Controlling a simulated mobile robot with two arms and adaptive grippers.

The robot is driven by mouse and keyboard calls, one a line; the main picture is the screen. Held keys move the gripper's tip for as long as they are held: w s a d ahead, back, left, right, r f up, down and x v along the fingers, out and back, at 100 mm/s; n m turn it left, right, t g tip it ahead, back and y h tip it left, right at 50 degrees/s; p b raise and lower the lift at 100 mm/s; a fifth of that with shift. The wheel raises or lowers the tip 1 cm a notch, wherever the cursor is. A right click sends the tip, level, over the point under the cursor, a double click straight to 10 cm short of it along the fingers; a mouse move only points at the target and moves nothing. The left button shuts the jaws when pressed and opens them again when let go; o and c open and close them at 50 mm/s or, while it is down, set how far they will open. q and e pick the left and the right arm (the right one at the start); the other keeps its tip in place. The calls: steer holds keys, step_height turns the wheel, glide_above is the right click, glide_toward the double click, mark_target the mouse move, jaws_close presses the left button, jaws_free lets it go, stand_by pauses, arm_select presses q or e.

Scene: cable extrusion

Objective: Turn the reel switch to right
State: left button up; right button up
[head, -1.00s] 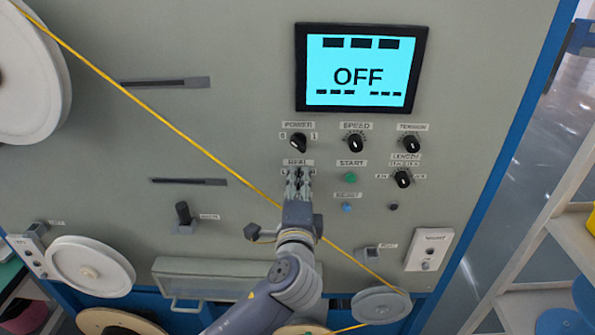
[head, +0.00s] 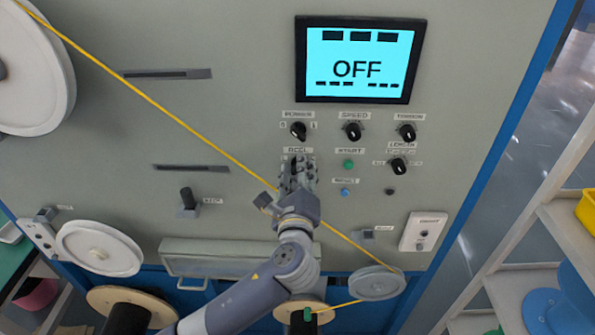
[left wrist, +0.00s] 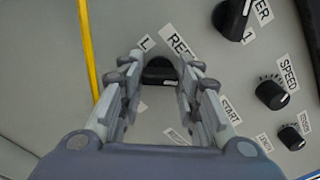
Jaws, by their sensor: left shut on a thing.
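The reel switch (left wrist: 160,72) is a black knob on the grey panel. It shows in the left wrist view under the REEL label, between my two fingers. Its pointer direction is hard to tell there. My left gripper (head: 298,170) is on this switch in the head view, below the power knob (head: 298,131), and mostly hides it. Its fingers (left wrist: 160,80) also show in the left wrist view, one on each side of the knob, shut on it. My right gripper is in neither view.
A screen (head: 359,61) above reads OFF. The speed knob (head: 353,131), green start button (head: 348,165) and blue button (head: 344,193) sit close to the right of my gripper. A yellow cable (head: 190,125) runs diagonally across the panel, passing beside my gripper.

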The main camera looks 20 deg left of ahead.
arm_select(q)
steer(key=shift+f, duration=0.1)
stand_by(0.4)
steer(key=o, duration=1)
steer(key=shift+o, duration=0.2)
steer(key=v, duration=1.2)
